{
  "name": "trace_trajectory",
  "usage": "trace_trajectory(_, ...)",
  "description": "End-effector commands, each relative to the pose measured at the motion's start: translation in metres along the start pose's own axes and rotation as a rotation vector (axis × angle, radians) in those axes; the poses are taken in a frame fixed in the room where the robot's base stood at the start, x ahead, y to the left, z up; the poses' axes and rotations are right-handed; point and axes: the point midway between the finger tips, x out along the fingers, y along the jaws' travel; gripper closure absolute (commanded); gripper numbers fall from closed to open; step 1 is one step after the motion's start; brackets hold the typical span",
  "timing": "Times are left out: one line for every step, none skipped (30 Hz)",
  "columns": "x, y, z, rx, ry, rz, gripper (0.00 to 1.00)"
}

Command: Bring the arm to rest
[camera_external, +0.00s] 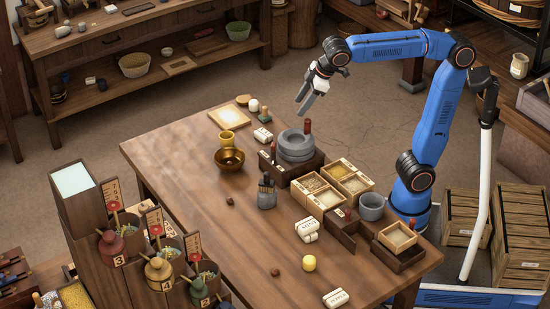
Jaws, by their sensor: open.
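My blue arm rises from behind the right end of the wooden table (185,175), bends at a high elbow and reaches left above the table's far edge. My gripper (304,103) hangs at the arm's end, pointing down and slightly left. It is open, and I see nothing between its fingers. It is in the air, apart from the grey stone quern (296,146), which sits in a dark wooden tray (291,172) below it.
Numbered jars (159,274) stand at lower left. The table's left middle is mostly clear.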

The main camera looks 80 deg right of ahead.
Motion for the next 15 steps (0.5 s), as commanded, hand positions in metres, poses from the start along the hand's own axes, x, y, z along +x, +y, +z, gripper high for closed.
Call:
trace_trajectory(0.0, 0.015, 0.018, 0.023, 0.004, 0.01, 0.51)
trace_trajectory(0.001, 0.021, 0.028, 0.034, 0.006, 0.013, 0.51)
trace_trajectory(0.002, 0.029, 0.041, 0.049, 0.008, 0.017, 0.51)
trace_trajectory(0.003, 0.035, 0.052, 0.06, 0.007, 0.019, 0.51)
trace_trajectory(0.004, 0.04, 0.064, 0.071, 0.006, 0.02, 0.51)
trace_trajectory(0.007, 0.046, 0.081, 0.085, 0.004, 0.022, 0.51)
trace_trajectory(0.009, 0.05, 0.094, 0.094, 0.001, 0.022, 0.51)
trace_trajectory(0.012, 0.054, 0.107, 0.105, -0.001, 0.021, 0.51)
trace_trajectory(0.015, 0.057, 0.125, 0.119, -0.007, 0.018, 0.51)
trace_trajectory(0.018, 0.06, 0.139, 0.129, -0.011, 0.016, 0.51)
trace_trajectory(0.021, 0.061, 0.153, 0.138, -0.014, 0.014, 0.51)
trace_trajectory(0.026, 0.063, 0.171, 0.152, -0.019, 0.01, 0.51)
trace_trajectory(0.029, 0.064, 0.184, 0.162, -0.023, 0.008, 0.51)
trace_trajectory(0.033, 0.065, 0.198, 0.173, -0.026, 0.005, 0.51)
trace_trajectory(0.037, 0.065, 0.217, 0.187, -0.031, 0.002, 0.51)
